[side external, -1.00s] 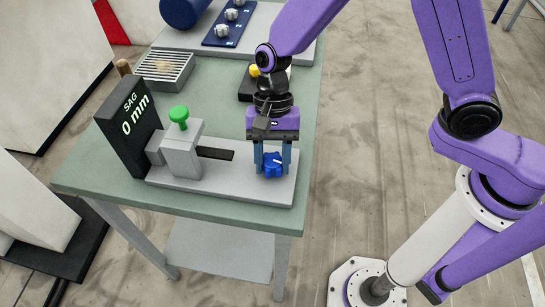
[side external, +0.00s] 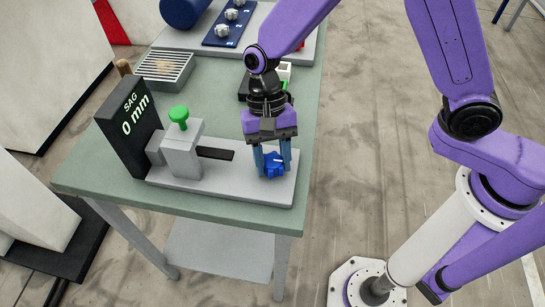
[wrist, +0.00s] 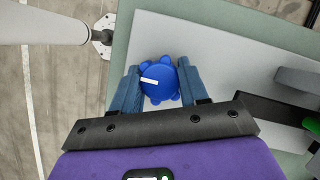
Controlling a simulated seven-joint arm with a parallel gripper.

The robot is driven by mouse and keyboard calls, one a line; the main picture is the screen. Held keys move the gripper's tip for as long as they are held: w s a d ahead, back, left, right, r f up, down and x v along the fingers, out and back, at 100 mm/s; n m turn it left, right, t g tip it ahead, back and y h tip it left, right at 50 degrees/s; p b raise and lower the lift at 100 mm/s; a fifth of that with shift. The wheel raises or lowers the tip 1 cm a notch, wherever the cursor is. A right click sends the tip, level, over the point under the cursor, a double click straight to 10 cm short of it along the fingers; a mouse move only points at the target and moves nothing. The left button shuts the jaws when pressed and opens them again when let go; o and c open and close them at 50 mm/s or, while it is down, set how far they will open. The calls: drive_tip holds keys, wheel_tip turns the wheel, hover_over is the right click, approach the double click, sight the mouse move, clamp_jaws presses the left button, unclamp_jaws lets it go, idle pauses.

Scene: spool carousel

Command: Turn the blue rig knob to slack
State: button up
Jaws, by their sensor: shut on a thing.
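The blue rig knob (side external: 273,164) sits at the right end of the grey rig plate (side external: 225,183) on the bench. My gripper (side external: 272,160) points down over it, with a finger on each side, shut on the knob. In the wrist view the lobed knob (wrist: 158,80) lies between my blue fingers (wrist: 158,85), and a white pointer mark on its top runs nearly sideways. No slack label is readable in either view.
A black display (side external: 131,115) reading "SAG 0 mm" stands at the plate's left end. Beside it is a grey block with a green knob (side external: 178,114). A slotted tray (side external: 164,68) and a panel of several knobs (side external: 228,22) lie behind.

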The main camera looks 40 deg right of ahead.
drive_tip(key=o, duration=1.1)
drive_tip(key=shift+c, duration=0.2)
drive_tip(key=v, duration=1.7)
drive_tip(key=shift+w+r, duration=0.15)
drive_tip(key=shift+r, duration=0.05)
drive_tip(key=shift+d, duration=0.15)
drive_tip(key=s+d+f+n+t, duration=0.2)
drive_tip(key=s+d+n, duration=0.6)
drive_tip(key=s+d, duration=0.2)
drive_tip(key=s+d+f+n+t+h, duration=0.1)
drive_tip(key=s+d+f+n+t, duration=0.1)
drive_tip(key=s+d+n, duration=0.7)
drive_tip(key=s+d+f, duration=0.1)
drive_tip(key=s+d, duration=0.1)
drive_tip(key=d, duration=0.1)
drive_tip(key=shift+s+d, duration=0.25)
drive_tip(key=shift+s, duration=0.05)
